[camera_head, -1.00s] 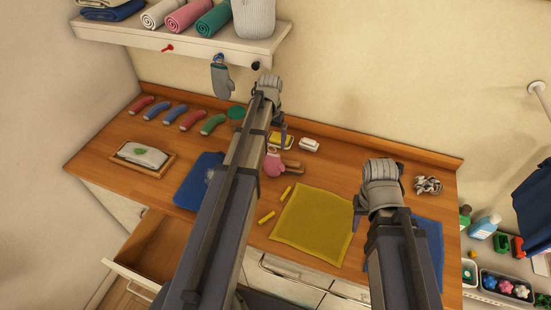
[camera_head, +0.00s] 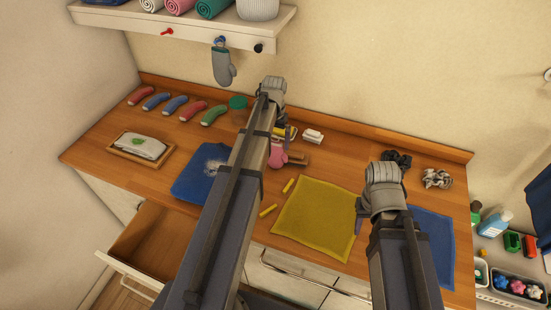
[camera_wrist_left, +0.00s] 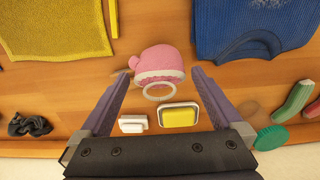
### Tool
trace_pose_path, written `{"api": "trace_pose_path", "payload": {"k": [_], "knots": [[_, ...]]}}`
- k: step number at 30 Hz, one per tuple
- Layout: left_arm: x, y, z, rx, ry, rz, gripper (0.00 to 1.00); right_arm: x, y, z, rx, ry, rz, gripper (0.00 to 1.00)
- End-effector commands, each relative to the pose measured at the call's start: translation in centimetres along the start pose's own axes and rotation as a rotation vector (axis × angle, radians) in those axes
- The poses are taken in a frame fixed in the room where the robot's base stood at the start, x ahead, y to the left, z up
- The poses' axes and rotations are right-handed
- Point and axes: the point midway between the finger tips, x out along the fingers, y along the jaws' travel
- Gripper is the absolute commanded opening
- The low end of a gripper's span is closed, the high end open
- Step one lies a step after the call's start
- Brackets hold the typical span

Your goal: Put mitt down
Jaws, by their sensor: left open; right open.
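A pink mitt (camera_head: 277,156) with a pale cuff and a white loop lies on the wooden counter, partly hidden by my left arm in the head view. The left wrist view shows the mitt (camera_wrist_left: 160,62) between and just beyond the fingertips. My left gripper (camera_wrist_left: 161,74) is open with a finger on each side of the mitt, and I see no clear contact. A grey mitt (camera_head: 223,67) hangs from a blue hook under the shelf. My right gripper (camera_head: 361,214) is open and empty above the counter, near the yellow cloth's right edge.
A yellow cloth (camera_head: 315,220) and a blue knitted item (camera_head: 200,172) flank the mitt. A yellow sponge in a dish (camera_wrist_left: 179,116) and a white block (camera_wrist_left: 132,124) lie close by. Several rolled socks (camera_head: 176,105) line the back left. An open drawer (camera_head: 150,245) juts out front left.

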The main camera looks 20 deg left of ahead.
Motion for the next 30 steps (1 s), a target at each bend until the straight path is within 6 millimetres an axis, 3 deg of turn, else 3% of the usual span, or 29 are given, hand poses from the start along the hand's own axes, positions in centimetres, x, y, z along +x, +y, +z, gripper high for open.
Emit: {"api": "trace_pose_path", "payload": {"k": [1, 3, 12, 30], "knots": [[1.22, -0.01, 0.01, 0.0, 0.0, 0.0, 1.0, 1.21, -0.12, -0.07, 0.0, 0.0, 0.0, 0.45], [1.62, -0.01, 0.01, 0.0, 0.0, 0.0, 1.0, 1.61, -0.16, -0.1, 0.001, 0.0, 0.0, 0.45], [1.49, -0.01, 0.01, 0.0, 0.0, 0.0, 0.98, 1.48, -0.15, -0.09, 0.001, 0.0, 0.0, 0.45], [1.5, -0.01, 0.01, 0.0, 0.0, 0.0, 0.3, 1.49, -0.14, -0.09, 0.001, 0.0, 0.0, 0.45]]}}
